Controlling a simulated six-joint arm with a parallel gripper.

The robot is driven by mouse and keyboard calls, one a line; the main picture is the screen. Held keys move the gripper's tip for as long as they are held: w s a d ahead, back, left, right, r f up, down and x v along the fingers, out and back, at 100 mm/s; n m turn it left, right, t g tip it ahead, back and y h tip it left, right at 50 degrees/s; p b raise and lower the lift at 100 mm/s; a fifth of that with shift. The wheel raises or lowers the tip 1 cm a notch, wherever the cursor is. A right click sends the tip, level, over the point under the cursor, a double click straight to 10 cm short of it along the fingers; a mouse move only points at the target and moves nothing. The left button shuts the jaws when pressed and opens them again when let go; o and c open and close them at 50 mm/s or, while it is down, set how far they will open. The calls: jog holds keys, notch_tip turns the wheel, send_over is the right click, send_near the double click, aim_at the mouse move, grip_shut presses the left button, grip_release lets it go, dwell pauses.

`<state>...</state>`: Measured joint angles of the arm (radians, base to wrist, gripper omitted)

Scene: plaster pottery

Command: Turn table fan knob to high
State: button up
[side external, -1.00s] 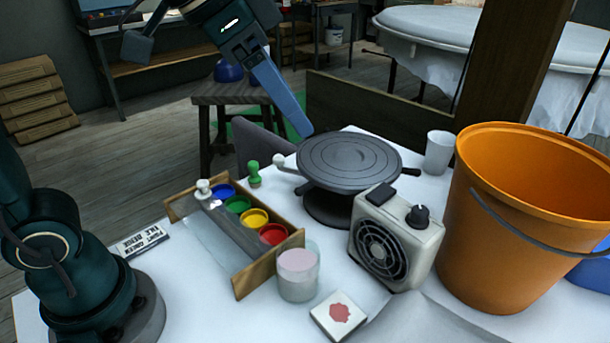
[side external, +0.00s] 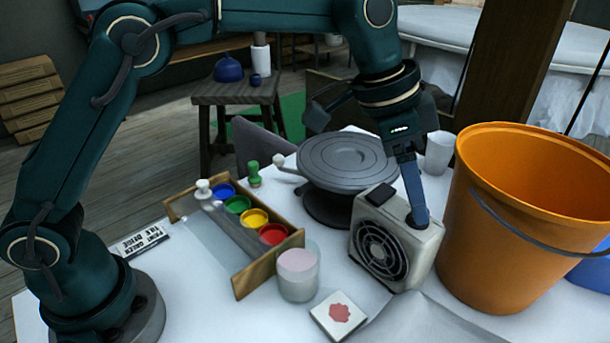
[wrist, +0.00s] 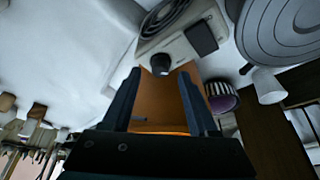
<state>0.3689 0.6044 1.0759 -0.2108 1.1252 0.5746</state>
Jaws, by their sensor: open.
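The table fan (side external: 395,243) is a small cream box with a round dark grille on its front and a black block on top. My gripper (side external: 420,222) points down at the right part of the fan's top, where it hides the knob in the side view. In the wrist view the dark knob (wrist: 160,63) shows on the fan (wrist: 178,42), just beyond and between the two fingertips of my gripper (wrist: 160,75). The fingers are apart with a gap between them. I cannot tell whether they touch the knob.
An orange bucket (side external: 540,215) stands close to the fan's right. A grey turntable wheel (side external: 345,160) and a white cup (side external: 438,152) are behind it. A wooden paint tray (side external: 268,275), a pinkish jar (side external: 298,275) and a stamped tile (side external: 338,315) lie to its left.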

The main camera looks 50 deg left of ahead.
jog(key=shift+x, duration=0.85)
grip_shut()
jog(key=m, duration=0.3)
jog(key=shift+w+a+g+h, duration=0.1)
jog(key=shift+w+g+h, duration=0.1)
jog(key=shift+g+h, duration=0.2)
jog(key=shift+w+m+g, duration=0.1)
jog(key=shift+m+g, duration=0.4)
jog(key=shift+m, duration=0.8)
